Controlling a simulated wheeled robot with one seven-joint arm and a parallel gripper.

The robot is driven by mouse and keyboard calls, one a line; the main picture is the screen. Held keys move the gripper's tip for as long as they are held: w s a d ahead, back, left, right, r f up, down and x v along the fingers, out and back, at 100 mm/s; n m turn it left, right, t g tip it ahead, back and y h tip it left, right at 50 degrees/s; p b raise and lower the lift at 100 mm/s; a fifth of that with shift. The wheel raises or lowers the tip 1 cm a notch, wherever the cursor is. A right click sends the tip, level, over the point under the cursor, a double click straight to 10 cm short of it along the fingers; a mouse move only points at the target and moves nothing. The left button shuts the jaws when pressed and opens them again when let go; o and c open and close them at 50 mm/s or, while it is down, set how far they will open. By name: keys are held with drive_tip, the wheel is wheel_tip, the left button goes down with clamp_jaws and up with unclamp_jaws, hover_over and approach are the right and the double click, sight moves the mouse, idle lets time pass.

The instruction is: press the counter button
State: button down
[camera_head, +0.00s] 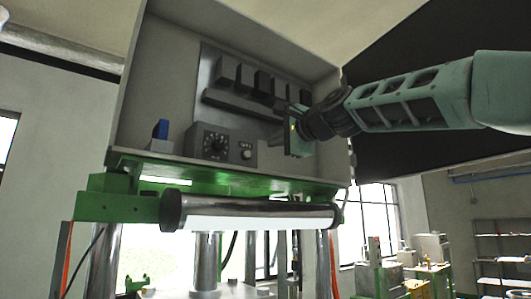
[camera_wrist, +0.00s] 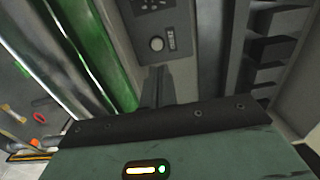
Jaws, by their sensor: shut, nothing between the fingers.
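The counter button (camera_wrist: 156,43) is a pale round button on a grey control box, near the top middle of the wrist view. In the head view it shows as a small pale knob (camera_head: 247,154) to the right of a dark dial (camera_head: 215,142). My gripper (camera_wrist: 157,74) is shut and empty, its narrow dark fingers pointing toward the box just below the button in the wrist view. In the head view my gripper (camera_head: 276,140) is to the right of the button, partly hidden by its own body. Whether the fingertips touch the box cannot be told.
The box sits inside an open grey cabinet (camera_head: 130,110) above a green machine frame (camera_head: 110,205). Several dark blocks (camera_head: 262,82) line the back panel above a ledge. A blue part (camera_head: 160,129) stands at the left. A metal roller (camera_head: 255,208) runs along the front below.

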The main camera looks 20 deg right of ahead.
drive_tip(key=shift+b+v, duration=0.35)
drive_tip(key=shift+v, duration=1.1)
